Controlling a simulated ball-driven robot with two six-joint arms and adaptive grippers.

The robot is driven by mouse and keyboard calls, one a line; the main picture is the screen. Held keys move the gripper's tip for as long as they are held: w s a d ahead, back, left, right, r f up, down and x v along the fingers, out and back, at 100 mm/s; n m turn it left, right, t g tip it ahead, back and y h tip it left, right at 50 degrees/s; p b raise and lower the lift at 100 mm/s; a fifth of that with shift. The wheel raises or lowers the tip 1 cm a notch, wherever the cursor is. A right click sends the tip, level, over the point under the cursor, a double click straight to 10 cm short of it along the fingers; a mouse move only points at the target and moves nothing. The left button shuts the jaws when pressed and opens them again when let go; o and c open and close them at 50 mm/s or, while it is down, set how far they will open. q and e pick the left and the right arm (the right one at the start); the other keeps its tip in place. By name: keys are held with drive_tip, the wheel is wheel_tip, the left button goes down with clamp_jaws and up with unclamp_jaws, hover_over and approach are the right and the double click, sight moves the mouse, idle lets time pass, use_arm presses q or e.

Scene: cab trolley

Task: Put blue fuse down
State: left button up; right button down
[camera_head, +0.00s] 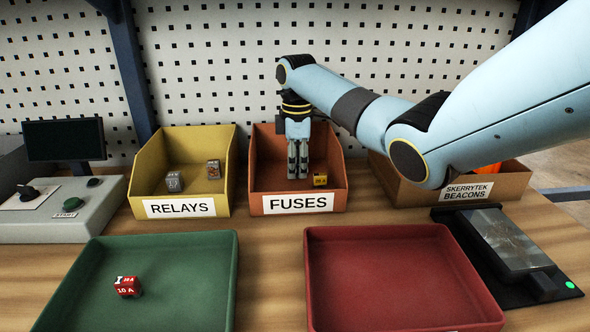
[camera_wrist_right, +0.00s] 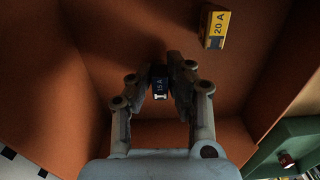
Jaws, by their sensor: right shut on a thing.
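My right gripper (camera_head: 297,172) reaches down into the orange FUSES bin (camera_head: 335,165), near its middle. In the right wrist view, the gripper (camera_wrist_right: 162,78) is shut on a small blue fuse (camera_wrist_right: 159,85) marked 15 A. The fuse sits between the fingertips over the orange bin floor (camera_wrist_right: 105,60); whether it touches the floor I cannot tell. In the head view the fingers hide the blue fuse. A yellow 20 A fuse (camera_head: 320,180) lies in the same bin, right of the fingers, and also shows in the wrist view (camera_wrist_right: 216,29). My left gripper is not in view.
A yellow RELAYS bin (camera_head: 225,175) with two relays stands at left. A beacons bin (camera_head: 510,190) is partly behind my right arm. In front are a green tray (camera_head: 190,290) with a red 10 A fuse (camera_head: 127,286) and an empty red tray (camera_head: 390,275).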

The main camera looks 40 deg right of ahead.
sight(297, 165)
wheel_tip(297, 165, up, 10)
drive_tip(key=shift+f, duration=0.1)
drive_tip(key=shift+n, duration=0.3)
